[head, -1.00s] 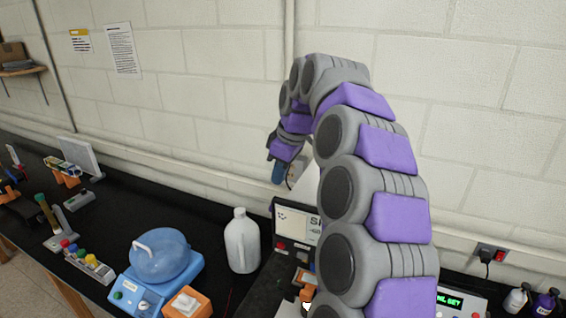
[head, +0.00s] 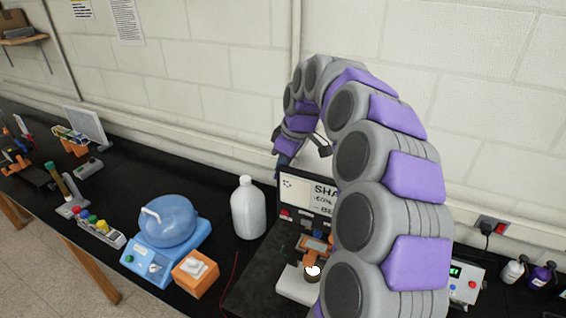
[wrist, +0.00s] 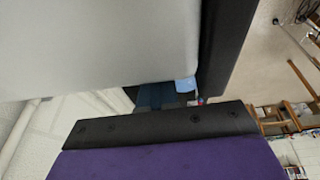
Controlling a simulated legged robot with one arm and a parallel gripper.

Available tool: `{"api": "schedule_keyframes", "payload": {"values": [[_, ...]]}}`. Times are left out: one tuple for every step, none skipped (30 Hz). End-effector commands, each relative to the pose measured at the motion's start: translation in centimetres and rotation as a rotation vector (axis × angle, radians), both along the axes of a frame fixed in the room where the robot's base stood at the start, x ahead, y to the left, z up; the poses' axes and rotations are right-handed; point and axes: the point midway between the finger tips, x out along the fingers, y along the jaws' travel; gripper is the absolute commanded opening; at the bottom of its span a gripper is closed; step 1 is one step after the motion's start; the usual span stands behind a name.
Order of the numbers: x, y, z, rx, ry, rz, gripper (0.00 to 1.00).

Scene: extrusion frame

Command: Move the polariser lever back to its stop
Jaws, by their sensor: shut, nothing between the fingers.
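I cannot make out the polariser lever in either view. In the head view, an instrument with an orange and black stage (head: 315,243) and a bright white light on a pale base (head: 296,285) stands behind my arm, which hides much of it. A white and black upper part (head: 319,146) shows above, next to my gripper (head: 284,158). My gripper points down, small and partly hidden by my arm, and is shut with nothing held. The wrist view is filled by close grey, black and purple surfaces, with a small blue patch between them.
A white jug (head: 248,208) stands left of a screen with printed text (head: 308,200). A blue-lidded device (head: 168,222), an orange box with a white top (head: 196,272) and a rack with coloured caps (head: 100,230) are further left. Two bottles (head: 540,276) stand far right.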

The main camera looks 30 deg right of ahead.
Motion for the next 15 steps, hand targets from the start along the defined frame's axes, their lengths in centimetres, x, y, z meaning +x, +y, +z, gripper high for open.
{"api": "schedule_keyframes", "payload": {"values": [[0.0,0.0,0.0,-0.001,-0.001,0.000,0.00],[0.0,0.0,-0.1,-0.002,-0.001,-0.001,0.00],[0.0,0.0,-0.1,-0.005,-0.004,0.000,0.00],[0.0,0.0,-0.2,-0.009,-0.007,0.000,0.00],[0.0,0.1,-0.4,-0.014,-0.012,0.000,0.00],[0.0,0.1,-0.6,-0.023,-0.020,-0.001,0.00],[-0.1,0.1,-0.7,-0.032,-0.027,-0.001,0.00],[-0.1,0.1,-0.9,-0.040,-0.033,0.000,0.00],[-0.2,0.2,-1.2,-0.053,-0.041,0.000,0.00],[-0.2,0.2,-1.4,-0.062,-0.048,0.001,0.00],[-0.3,0.3,-1.6,-0.070,-0.055,0.002,0.00],[-0.3,0.3,-1.8,-0.079,-0.062,0.001,0.00],[-0.2,0.3,-1.9,-0.084,-0.064,0.001,0.00],[-0.2,0.3,-1.9,-0.087,-0.066,0.001,0.00],[-0.2,0.3,-1.9,-0.088,-0.064,0.001,0.00]]}}
